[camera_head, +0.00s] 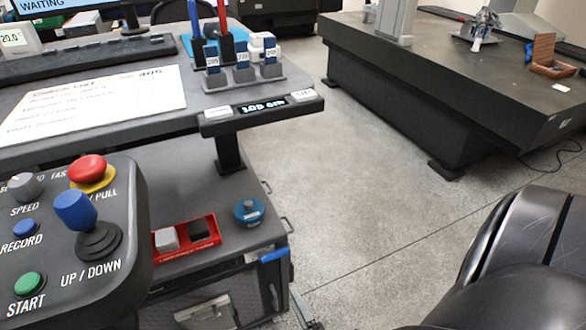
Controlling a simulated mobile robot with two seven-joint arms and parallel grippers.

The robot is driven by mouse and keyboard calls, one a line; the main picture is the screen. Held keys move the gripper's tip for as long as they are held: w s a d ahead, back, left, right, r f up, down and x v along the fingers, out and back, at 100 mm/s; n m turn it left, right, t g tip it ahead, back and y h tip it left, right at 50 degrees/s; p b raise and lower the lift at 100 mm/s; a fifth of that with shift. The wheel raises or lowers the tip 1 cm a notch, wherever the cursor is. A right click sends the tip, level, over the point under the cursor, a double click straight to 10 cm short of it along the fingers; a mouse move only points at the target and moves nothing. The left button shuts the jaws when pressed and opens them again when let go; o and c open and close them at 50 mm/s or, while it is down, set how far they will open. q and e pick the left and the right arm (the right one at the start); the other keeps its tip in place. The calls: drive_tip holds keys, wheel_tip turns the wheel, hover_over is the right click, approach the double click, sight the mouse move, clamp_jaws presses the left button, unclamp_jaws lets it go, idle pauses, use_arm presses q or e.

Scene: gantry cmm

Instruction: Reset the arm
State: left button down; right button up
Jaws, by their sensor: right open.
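My right gripper (522,245) and arm show as a dark, rounded, scratched shape very close at the lower right. It is open, and nothing shows held in it; its fingertips cannot be made out clearly. It is apart from the desk, with floor showing between them. My left gripper is not in view. A dark control box (128,215) at the lower left carries a blue-topped UP/DOWN joystick (75,210), a red button (87,168), a green START button (29,284), a blue RECORD button (24,228) and a SPEED knob (25,186).
A dark desk (190,110) holds a paper sheet (90,104) and a block rack (243,84). Below it are a red tray (186,238) and a blue round piece (249,211). A large dark table (440,75) stands at the upper right. Open floor (360,190) lies between.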

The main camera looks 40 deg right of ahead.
drive_tip(key=s+a+f+m+g+y, duration=0.2)
drive_tip(key=s+f+m+g, duration=0.1)
drive_tip(key=f, duration=0.4)
drive_tip(key=s+a+f+m+g+y, duration=0.2)
drive_tip(key=s+a+f+m+g, duration=0.1)
drive_tip(key=f, duration=0.3)
drive_tip(key=s+d+f+m+g, duration=0.1)
drive_tip(key=s+f+m+g, duration=0.2)
drive_tip(key=s, duration=0.4)
drive_tip(key=s+d+f+m+g, duration=0.2)
drive_tip(key=s+f+m+g, duration=0.1)
drive_tip(key=s, duration=0.3)
drive_tip(key=shift+s+f+m+g, duration=0.35)
drive_tip(key=shift+f+g, duration=0.25)
drive_tip(key=shift+f, duration=0.1)
